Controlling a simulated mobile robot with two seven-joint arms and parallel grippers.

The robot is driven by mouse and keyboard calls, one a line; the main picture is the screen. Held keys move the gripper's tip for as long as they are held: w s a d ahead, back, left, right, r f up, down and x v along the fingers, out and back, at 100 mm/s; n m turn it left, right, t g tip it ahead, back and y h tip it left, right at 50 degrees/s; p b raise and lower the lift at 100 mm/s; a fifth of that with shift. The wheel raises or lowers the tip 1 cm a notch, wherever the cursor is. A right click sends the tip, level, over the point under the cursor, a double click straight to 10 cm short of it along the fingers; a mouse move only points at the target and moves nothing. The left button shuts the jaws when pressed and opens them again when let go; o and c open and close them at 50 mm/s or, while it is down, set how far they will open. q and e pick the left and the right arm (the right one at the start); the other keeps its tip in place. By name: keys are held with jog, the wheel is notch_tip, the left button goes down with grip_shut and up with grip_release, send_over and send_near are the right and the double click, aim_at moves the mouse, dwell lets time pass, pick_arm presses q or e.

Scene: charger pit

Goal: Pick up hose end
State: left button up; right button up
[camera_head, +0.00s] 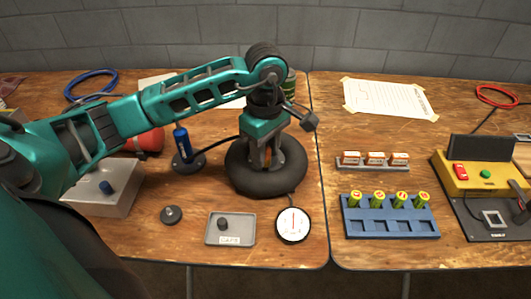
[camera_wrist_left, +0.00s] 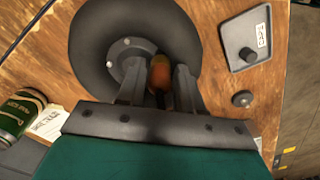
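My left gripper (camera_head: 267,160) reaches straight down over the dark round wheel (camera_head: 290,183) on the left table. Its two fingers stand on either side of an orange, rounded piece, probably the hose end (camera_wrist_left: 160,73). In the left wrist view, the left gripper (camera_wrist_left: 160,78) appears open, with small gaps beside this piece. A black hose (camera_head: 222,142) runs from the blue pump (camera_head: 182,145) on its round base toward the wheel and passes out of sight behind my gripper. The right gripper is not in view.
A white round gauge (camera_head: 293,225) and a grey tray (camera_head: 230,229) with a dark cap lie in front of the wheel. A small dark knob (camera_head: 171,214) sits to their left. A blue battery holder (camera_head: 390,222) and a yellow tester (camera_head: 478,177) stand on the right table.

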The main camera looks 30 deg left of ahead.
pick_arm(q)
jog(key=c, duration=0.6)
grip_shut()
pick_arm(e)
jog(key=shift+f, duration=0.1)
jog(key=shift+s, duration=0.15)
pick_arm(q)
jog(key=shift+r, duration=0.55)
notch_tip(320, 180, up, 19)
jog(key=p, duration=0.4)
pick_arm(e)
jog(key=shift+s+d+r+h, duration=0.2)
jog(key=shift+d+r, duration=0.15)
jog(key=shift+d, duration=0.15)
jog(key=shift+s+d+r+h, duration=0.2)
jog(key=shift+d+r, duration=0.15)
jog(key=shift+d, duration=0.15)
